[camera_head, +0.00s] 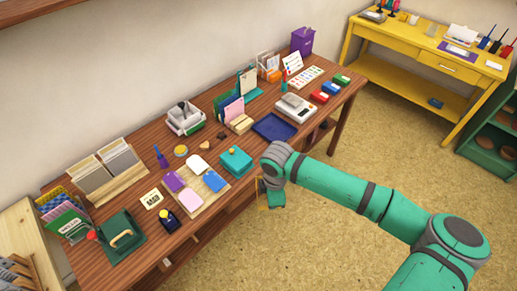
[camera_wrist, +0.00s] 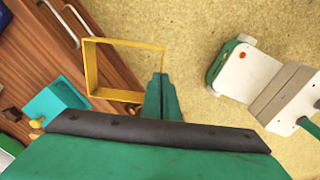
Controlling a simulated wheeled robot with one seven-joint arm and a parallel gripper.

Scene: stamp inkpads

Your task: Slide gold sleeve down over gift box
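The gold sleeve (camera_wrist: 93,68) is an open, thin-walled square frame in the wrist view. My gripper (camera_wrist: 162,82) is shut on one wall of it, near a corner, and the rest of the sleeve sticks out to the left. In the head view the sleeve (camera_head: 260,194) hangs beside my gripper (camera_head: 267,207), off the table's front edge above the floor. The teal gift box (camera_head: 235,161) with a gold topper stands near the table's front edge, left of my gripper. It also shows in the wrist view (camera_wrist: 55,98), left of and apart from the sleeve.
The wooden table (camera_head: 222,204) carries a board with coloured cards (camera_head: 190,203) left of the box and a blue tray (camera_head: 275,127) to its right. Drawer handles (camera_wrist: 60,22) stick out of the table front. A yellow desk (camera_head: 440,63) stands at the back right.

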